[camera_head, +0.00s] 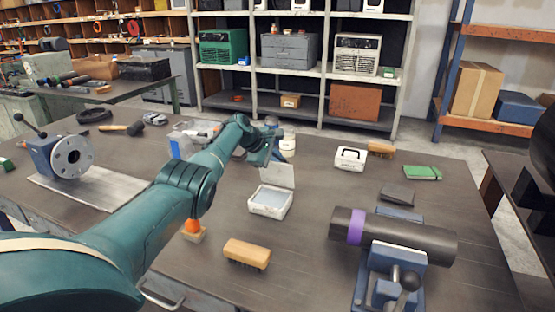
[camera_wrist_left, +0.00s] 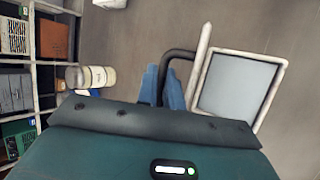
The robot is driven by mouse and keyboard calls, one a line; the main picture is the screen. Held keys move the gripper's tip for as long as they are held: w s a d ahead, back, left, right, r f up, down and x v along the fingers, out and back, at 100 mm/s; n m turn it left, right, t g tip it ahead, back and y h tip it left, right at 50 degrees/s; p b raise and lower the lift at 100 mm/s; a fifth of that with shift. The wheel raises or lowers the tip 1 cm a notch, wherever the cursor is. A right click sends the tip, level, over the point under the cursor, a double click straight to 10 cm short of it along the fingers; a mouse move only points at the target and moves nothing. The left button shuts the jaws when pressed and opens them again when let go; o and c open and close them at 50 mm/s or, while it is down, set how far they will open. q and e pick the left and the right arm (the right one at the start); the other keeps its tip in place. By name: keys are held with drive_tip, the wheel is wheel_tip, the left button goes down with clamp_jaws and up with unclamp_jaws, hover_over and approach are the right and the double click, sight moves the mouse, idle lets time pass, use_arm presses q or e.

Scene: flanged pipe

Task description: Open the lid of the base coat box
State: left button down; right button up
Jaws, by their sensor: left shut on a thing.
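The base coat box, a small white open tray-like box (camera_head: 270,203), sits on the workbench near the middle of the head view. Its lid (camera_head: 280,175) stands raised, roughly upright, at the far edge of the box. My left gripper (camera_head: 267,156) is behind the lid, shut on the lid's dark handle. In the left wrist view, the blue fingers (camera_wrist_left: 162,88) close around the black handle (camera_wrist_left: 181,54). The lid shows nearly edge-on as a white strip (camera_wrist_left: 200,62), beside the box's open grey inside (camera_wrist_left: 238,83). My right gripper is out of view.
A closed white box with a black handle (camera_head: 350,159) stands to the right. A wooden brush (camera_head: 247,253) and an orange-topped block (camera_head: 193,230) lie in front. A dark pipe with a purple band (camera_head: 410,239) rests in a vise. A white jar (camera_head: 287,143) stands behind my gripper.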

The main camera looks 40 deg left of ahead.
use_arm(q)
drive_tip(key=shift+w+a+r, duration=0.1)
drive_tip(key=shift+w+r, duration=0.1)
drive_tip(key=shift+r, duration=0.1)
drive_tip(key=c, duration=1.8)
unclamp_jaws()
drive_tip(key=shift+f, duration=0.1)
drive_tip(key=shift+s+a+r+p, duration=0.3)
drive_tip(key=shift+r+p, duration=0.25)
drive_tip(key=shift+p, duration=0.5)
drive_tip(key=v, duration=1.2)
drive_tip(key=shift+s+d+f+p, duration=0.15)
drive_tip(key=shift+s+f+p, duration=0.05)
drive_tip(key=shift+p, duration=0.1)
